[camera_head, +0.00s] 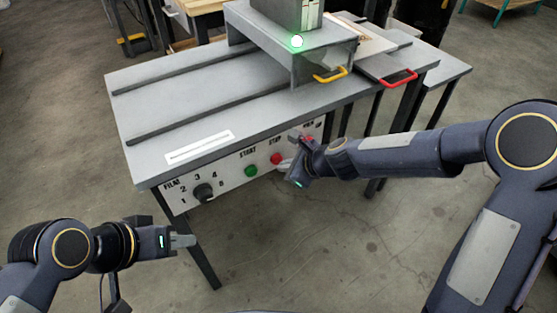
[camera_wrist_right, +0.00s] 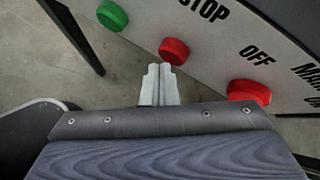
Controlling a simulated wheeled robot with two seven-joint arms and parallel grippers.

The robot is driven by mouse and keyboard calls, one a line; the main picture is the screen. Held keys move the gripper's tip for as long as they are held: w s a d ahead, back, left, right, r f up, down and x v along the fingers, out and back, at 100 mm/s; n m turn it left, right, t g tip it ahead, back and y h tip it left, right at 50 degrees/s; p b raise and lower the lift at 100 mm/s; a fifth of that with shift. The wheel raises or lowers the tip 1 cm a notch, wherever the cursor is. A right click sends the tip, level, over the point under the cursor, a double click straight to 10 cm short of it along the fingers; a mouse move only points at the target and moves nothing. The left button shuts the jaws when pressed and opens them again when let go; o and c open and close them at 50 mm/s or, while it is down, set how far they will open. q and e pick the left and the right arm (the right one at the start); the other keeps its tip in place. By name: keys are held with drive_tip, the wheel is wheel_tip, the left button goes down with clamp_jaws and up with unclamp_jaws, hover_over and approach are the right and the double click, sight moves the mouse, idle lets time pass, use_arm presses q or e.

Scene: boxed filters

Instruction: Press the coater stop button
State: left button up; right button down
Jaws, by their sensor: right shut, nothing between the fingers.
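The red stop button (camera_head: 276,158) sits on the white front panel of the coater, below the word STOP. It also shows in the right wrist view (camera_wrist_right: 174,51). My right gripper (camera_head: 284,166) is shut and empty. Its fingertips (camera_wrist_right: 159,68) are just in front of the stop button and slightly to its left in the wrist view; I cannot tell whether they touch it. The green start button (camera_head: 250,171) is to the left of the stop button. My left gripper (camera_head: 188,241) is in front of the table at lower left, away from the panel; its fingers are too small to judge.
A second red button (camera_wrist_right: 249,92) marked OFF is to the right on the panel. A black film knob (camera_head: 203,192) is at the panel's left. The coater table (camera_head: 190,100) carries a grey housing with a green lit lamp (camera_head: 297,41). Floor in front is clear.

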drive_tip(key=shift+w+a+p, duration=0.3)
drive_tip(key=shift+w, duration=0.15)
idle(0.6)
idle(0.4)
drive_tip(key=shift+s+d+b, duration=0.45)
drive_tip(key=shift+s+d, duration=0.1)
drive_tip(key=shift+s, duration=0.2)
drive_tip(key=s+d+b, duration=0.1)
drive_tip(key=s, duration=0.1)
drive_tip(key=s+d+b, duration=0.1)
drive_tip(key=s+d, duration=0.1)
idle(0.9)
